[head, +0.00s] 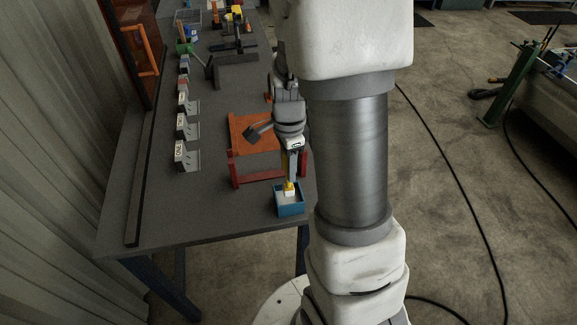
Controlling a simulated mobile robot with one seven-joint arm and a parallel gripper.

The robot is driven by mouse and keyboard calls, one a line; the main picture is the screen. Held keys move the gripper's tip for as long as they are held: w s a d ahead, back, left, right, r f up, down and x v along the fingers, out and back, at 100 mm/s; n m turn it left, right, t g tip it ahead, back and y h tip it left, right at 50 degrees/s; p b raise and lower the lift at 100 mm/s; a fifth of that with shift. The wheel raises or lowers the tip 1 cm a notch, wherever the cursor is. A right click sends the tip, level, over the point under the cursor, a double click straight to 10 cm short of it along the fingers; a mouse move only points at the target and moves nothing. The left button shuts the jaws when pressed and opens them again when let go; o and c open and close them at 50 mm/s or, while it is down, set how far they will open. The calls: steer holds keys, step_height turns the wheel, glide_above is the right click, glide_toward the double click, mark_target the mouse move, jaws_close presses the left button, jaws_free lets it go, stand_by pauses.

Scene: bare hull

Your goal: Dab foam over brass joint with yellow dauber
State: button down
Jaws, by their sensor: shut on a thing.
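My gripper (292,168) points down near the right edge of the grey workbench, shut on the yellow dauber (289,186). The dauber is upright, and its lower end shows yellow above a small blue open box (290,208). A white patch at the dauber's lower end is at or in the box's opening; I cannot tell whether it is foam or the dauber's tip, or whether they touch. The gripper hides the dauber's upper part. I cannot make out the brass joint at this size; a red frame (236,180) stands just left of the gripper.
An orange mat (240,122) lies behind the red frame. Several grey labelled blocks (187,157) line the bench's left side. A grey block, tools and a wire basket (187,17) are farther back. The bench's front left (190,215) is clear.

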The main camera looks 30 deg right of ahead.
steer(key=shift+r+p, duration=1.55)
steer(key=shift+r, duration=0.55)
